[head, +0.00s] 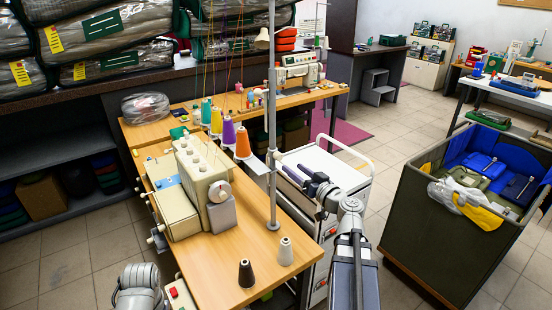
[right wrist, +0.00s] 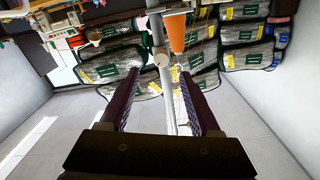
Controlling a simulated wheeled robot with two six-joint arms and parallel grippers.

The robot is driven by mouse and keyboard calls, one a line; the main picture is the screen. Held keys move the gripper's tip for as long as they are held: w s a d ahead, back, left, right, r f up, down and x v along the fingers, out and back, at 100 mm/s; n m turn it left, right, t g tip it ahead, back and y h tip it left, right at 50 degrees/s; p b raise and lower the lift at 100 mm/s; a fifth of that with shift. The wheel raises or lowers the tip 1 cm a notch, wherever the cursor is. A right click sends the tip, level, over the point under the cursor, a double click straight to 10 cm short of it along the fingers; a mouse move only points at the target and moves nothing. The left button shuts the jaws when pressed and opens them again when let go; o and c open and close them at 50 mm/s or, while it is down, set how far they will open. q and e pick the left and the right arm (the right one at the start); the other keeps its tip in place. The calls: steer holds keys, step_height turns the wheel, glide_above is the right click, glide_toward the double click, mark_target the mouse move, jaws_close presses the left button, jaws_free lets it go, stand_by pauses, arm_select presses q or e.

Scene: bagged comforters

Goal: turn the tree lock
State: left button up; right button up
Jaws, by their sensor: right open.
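The thread tree's grey pole (head: 272,105) rises from the wooden sewing table. In the right wrist view the pole (right wrist: 155,30) runs down between my finger lines, with a pale round collar (right wrist: 161,58) on it just beyond the fingertips; I cannot tell for sure that this is the lock. An orange thread cone (right wrist: 177,32) stands beside it. My right gripper (head: 280,164) is open and empty, its dark fingers pointing at the pole from the right. It also shows in the right wrist view (right wrist: 158,76). My left gripper is out of the head view.
A beige sewing machine (head: 205,185) and coloured thread cones (head: 228,134) stand left of the pole. A green bin (head: 435,235) stands right; bagged comforters (head: 105,25) fill the back shelf.

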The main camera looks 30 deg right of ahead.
mark_target(280, 158)
steer(key=shift+w+a, duration=0.2)
steer(key=shift+w, duration=1.75)
steer(key=shift+w+a, duration=0.2)
steer(key=shift+w, duration=1.7)
jaws_close()
